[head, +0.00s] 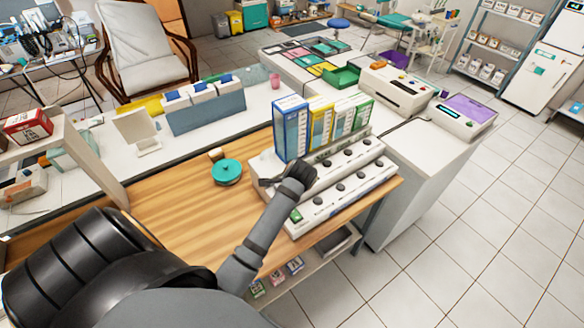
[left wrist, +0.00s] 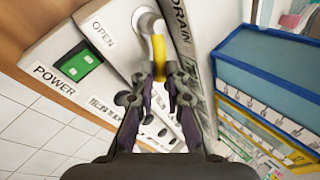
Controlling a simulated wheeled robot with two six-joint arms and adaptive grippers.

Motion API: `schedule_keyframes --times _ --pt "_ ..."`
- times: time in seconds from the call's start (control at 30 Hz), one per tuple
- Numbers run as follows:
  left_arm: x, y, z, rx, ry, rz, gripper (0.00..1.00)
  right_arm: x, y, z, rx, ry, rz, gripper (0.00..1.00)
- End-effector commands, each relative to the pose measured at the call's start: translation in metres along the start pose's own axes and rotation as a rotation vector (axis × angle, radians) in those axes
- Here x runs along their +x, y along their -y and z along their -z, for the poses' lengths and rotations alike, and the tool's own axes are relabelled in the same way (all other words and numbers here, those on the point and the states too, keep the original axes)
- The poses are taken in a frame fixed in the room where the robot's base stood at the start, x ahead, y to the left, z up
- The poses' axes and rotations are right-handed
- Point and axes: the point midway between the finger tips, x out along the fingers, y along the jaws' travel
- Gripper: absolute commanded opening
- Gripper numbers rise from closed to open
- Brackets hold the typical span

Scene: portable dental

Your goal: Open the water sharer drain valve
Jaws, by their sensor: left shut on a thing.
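The water sharer (head: 345,190) is a white unit with a row of dark knobs, standing on the wooden table. My left gripper (head: 302,172) reaches over its left part and hides what lies beneath. In the left wrist view, the fingers of my left gripper (left wrist: 158,78) are closed on the yellow handle of the drain valve (left wrist: 159,47). A DRAIN label (left wrist: 181,22) is printed beside the valve, and an OPEN label (left wrist: 103,34) lies to its left. The handle points from the pale valve body toward my fingers. My right gripper is not in view.
Blue, yellow and green upright boxes (head: 291,130) stand behind the knobs, close to my gripper. A green power switch (left wrist: 79,63) is left of the valve.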

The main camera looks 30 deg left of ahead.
Motion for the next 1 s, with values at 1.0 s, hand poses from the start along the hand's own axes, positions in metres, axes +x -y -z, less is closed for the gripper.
schedule_keyframes --times 1.0 --pt "-0.013 -0.027 -0.029 0.694 -0.460 -0.008 0.13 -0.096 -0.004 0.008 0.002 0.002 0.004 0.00"
